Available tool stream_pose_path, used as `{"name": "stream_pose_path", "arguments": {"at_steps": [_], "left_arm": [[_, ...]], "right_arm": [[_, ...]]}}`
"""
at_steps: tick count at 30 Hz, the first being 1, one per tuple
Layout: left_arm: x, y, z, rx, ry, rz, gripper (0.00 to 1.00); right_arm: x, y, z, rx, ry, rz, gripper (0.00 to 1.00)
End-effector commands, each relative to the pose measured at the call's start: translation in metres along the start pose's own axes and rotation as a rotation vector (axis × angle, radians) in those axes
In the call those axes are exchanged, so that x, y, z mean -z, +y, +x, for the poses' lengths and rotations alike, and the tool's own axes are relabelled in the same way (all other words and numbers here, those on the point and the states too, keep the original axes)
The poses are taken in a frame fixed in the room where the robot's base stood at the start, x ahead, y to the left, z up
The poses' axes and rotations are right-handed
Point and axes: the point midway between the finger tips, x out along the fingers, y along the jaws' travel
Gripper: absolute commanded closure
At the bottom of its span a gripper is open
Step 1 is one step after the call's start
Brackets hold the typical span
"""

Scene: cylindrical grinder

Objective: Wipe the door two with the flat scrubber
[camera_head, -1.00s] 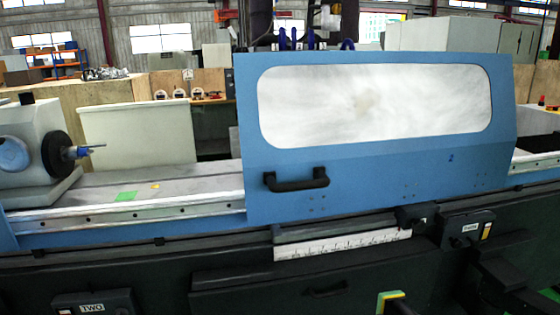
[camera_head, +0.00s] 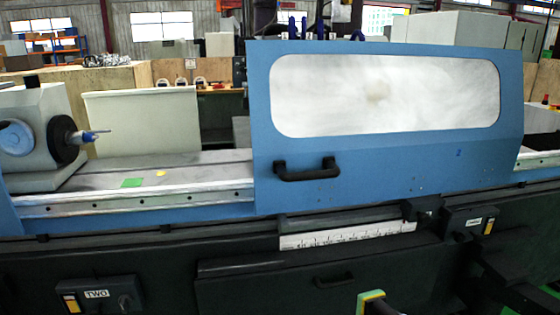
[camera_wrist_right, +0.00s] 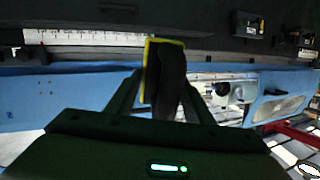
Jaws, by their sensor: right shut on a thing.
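The blue door (camera_head: 400,165) of the grinder has a large window (camera_head: 385,95) with whitish smears and a faint brownish spot, and a black handle (camera_head: 306,170) at its lower left. I cannot tell whether it is door two; a TWO label (camera_head: 96,294) sits on a box lower left. The flat scrubber (camera_head: 371,303), yellow and green at its edge, shows at the bottom of the head view, below and apart from the door. In the right wrist view my right gripper (camera_wrist_right: 163,98) is shut on the scrubber (camera_wrist_right: 168,65), which stands upright between its fingers. My left gripper is out of view.
A ruler strip (camera_head: 345,235) and dark front panels lie below the door. A second labelled box (camera_head: 468,220) juts out at the right. The grinding head with its spindle (camera_head: 75,140) stands left of the door, beside the open bed with a green patch (camera_head: 132,183).

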Motion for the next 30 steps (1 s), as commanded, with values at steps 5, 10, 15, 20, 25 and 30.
{"name": "stream_pose_path", "arguments": {"at_steps": [5, 10, 15, 20, 25, 30], "left_arm": [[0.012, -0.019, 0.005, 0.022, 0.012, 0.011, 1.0], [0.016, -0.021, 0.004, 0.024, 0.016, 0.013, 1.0], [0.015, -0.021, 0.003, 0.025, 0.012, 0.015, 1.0], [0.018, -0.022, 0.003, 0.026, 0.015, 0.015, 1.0], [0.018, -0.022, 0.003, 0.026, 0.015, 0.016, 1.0], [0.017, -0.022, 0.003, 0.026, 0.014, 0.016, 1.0]], "right_arm": [[-0.003, 0.001, 0.001, -0.001, 0.0, 0.001, 0.71], [-0.017, 0.001, 0.002, -0.001, -0.004, 0.005, 0.71], [-0.04, 0.002, 0.003, -0.002, -0.003, 0.004, 0.71], [-0.044, 0.002, 0.003, -0.001, 0.001, 0.001, 0.71], [-0.044, 0.002, 0.003, -0.001, 0.001, 0.001, 0.71], [-0.044, 0.002, 0.003, -0.001, 0.001, 0.001, 0.71]]}}
